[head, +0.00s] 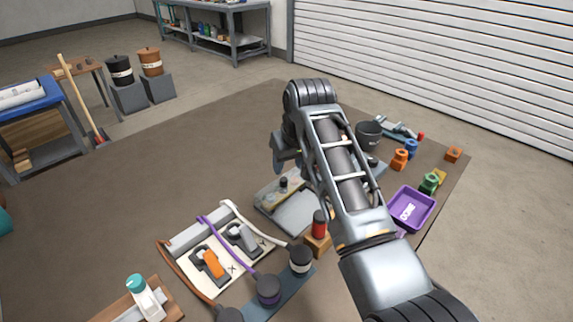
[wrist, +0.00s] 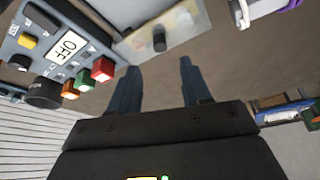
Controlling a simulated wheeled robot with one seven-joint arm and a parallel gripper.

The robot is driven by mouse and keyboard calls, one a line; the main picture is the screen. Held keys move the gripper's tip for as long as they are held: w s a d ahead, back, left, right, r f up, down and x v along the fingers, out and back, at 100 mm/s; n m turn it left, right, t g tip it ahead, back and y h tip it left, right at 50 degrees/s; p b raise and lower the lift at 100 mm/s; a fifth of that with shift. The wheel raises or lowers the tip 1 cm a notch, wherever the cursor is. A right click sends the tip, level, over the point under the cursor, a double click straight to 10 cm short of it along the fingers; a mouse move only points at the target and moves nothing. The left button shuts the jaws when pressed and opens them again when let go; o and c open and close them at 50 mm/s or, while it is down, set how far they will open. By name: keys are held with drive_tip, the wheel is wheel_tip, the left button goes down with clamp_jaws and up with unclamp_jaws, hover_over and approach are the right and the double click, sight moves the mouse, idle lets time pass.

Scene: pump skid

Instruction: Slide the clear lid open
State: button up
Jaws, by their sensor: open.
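The clear lid (head: 272,192) is a see-through panel with a dark knob (head: 283,184), on a low grey box (head: 295,213) in the middle of the mat. In the wrist view the lid (wrist: 190,28) is at the top centre, and its knob (wrist: 158,40) stands up from it. My gripper (wrist: 158,75) is open and empty. Its two fingers point towards the lid, with the knob ahead between their lines and apart from them. In the head view my arm hides part of the box, and the fingers are largely hidden.
A control panel (wrist: 62,45) with an OFF display and coloured buttons is left of the lid in the wrist view. A red-topped block (head: 319,225), a cable board (head: 215,257) and a purple tray (head: 411,207) stand nearby.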

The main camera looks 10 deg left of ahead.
sight(284, 179)
drive_tip(key=shift+x, duration=3.75)
drive_tip(key=shift+c, duration=0.3)
drive_tip(key=shift+s, duration=0.1)
clamp_jaws()
